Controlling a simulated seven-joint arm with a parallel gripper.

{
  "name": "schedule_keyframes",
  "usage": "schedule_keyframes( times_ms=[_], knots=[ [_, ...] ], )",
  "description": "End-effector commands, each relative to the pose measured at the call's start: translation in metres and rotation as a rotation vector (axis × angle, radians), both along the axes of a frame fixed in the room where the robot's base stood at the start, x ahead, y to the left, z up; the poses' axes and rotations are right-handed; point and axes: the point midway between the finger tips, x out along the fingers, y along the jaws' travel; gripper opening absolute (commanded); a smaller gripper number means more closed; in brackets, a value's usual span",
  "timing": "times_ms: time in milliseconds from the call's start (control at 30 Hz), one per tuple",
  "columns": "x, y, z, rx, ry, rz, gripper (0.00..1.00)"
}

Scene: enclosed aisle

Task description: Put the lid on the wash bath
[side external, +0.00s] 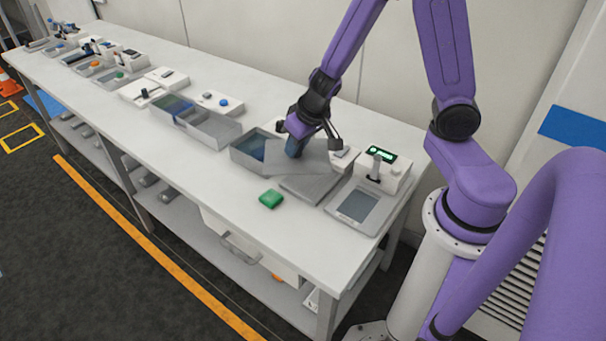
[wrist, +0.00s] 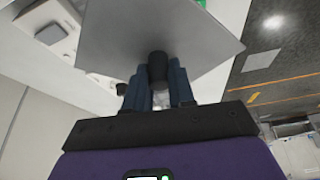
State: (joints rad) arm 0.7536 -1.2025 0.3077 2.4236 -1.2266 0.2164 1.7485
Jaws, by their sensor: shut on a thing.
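My gripper (side external: 295,147) is shut on the dark knob (wrist: 157,66) of a flat grey lid, with a finger on each side of the knob in the wrist view. The lid (wrist: 150,28) spreads out beyond the fingertips there. In the side view the lid (side external: 283,166) is a tilted grey plate above the bench. It hangs over the right part of a grey open bath with blue inside (side external: 247,146), which I take to be the wash bath. The lid hides part of this bath, and I cannot tell whether they touch.
A flat grey tray (side external: 313,188) lies just right of the lid. A white device with a green display (side external: 382,168) and a scale-like pad (side external: 358,206) stand at the bench's right end. Another long bath (side external: 212,129) stands to the left.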

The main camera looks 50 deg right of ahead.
Motion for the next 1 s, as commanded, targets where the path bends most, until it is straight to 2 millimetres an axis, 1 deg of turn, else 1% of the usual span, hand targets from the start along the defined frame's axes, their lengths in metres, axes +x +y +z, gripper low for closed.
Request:
schedule_keyframes(
  times_ms=[100,267,467,567,800,1000],
  knots=[
    [-0.007,-0.005,0.0,-0.002,-0.001,0.059,0.0],
    [-0.012,-0.006,0.0,-0.001,-0.001,0.105,0.0],
    [-0.009,-0.003,0.0,-0.001,-0.001,0.084,0.0],
    [-0.002,0.0,0.0,-0.001,-0.001,0.03,0.0],
    [0.014,0.015,0.001,0.003,0.0,-0.156,0.0],
    [0.02,0.03,0.002,0.004,0.0,-0.313,0.0]
  ],
)
